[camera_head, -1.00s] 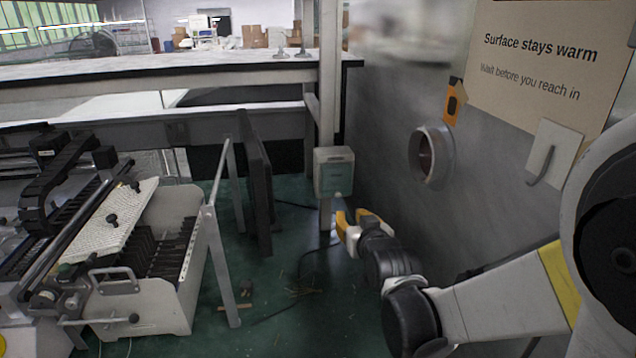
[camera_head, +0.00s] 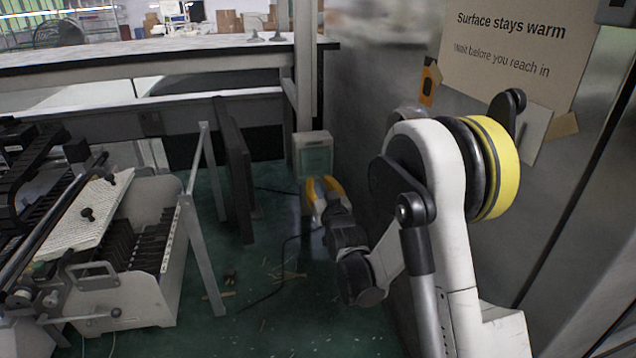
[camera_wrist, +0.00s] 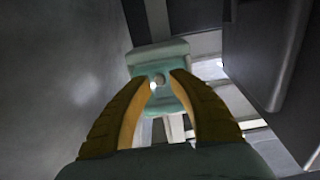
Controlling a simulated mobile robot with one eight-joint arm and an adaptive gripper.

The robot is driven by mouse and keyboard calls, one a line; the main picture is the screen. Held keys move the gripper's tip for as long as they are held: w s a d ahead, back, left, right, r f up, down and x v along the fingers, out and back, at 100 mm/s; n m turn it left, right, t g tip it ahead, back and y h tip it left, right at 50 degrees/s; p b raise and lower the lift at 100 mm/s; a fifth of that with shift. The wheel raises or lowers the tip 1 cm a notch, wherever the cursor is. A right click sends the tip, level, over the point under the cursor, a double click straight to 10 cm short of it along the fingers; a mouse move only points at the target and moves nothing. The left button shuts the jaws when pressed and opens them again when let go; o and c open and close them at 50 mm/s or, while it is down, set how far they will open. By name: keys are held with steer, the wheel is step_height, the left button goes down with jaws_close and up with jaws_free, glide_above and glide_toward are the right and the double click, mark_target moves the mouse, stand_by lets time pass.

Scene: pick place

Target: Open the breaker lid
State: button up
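The breaker box (camera_head: 313,154) is a small pale box with a greenish lid, fixed to the post beside the grey metal wall. Its lid looks closed. In the wrist view the breaker box (camera_wrist: 158,62) is straight ahead, with a small round knob or latch on its front. My gripper (camera_head: 318,184) is just below and in front of the box in the head view. Its yellow fingers are apart in the wrist view (camera_wrist: 166,82), with nothing held between them. The fingertips overlap the lower part of the box there; I cannot tell whether they touch it.
A grey metal wall (camera_head: 375,60) stands close on the right, with a cardboard sign (camera_head: 520,50). A dark upright panel (camera_head: 235,165) stands left of the box. A machine with a slotted rack (camera_head: 130,255) is at the left. Green floor with scraps lies below.

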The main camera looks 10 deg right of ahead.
steer(key=shift+w, duration=0.9)
jaws_close()
steer(key=shift+r, duration=0.1)
steer(key=s+r+g+p, duration=0.2)
steer(key=g+p, duration=0.1)
steer(key=p, duration=0.3)
steer(key=shift+s+r+g, duration=0.15)
steer(key=shift+r+g, duration=0.05)
steer(key=shift+g, duration=0.1)
steer(key=g+p, duration=1.1)
steer(key=p, duration=0.2)
glide_toward(321, 171)
steer(key=s+a+f, duration=0.1)
steer(key=s+f, duration=0.1)
steer(key=s, duration=0.1)
steer(key=shift+a+r+p, duration=0.15)
steer(key=shift+r+p, duration=0.15)
steer(key=shift+r, duration=0.3)
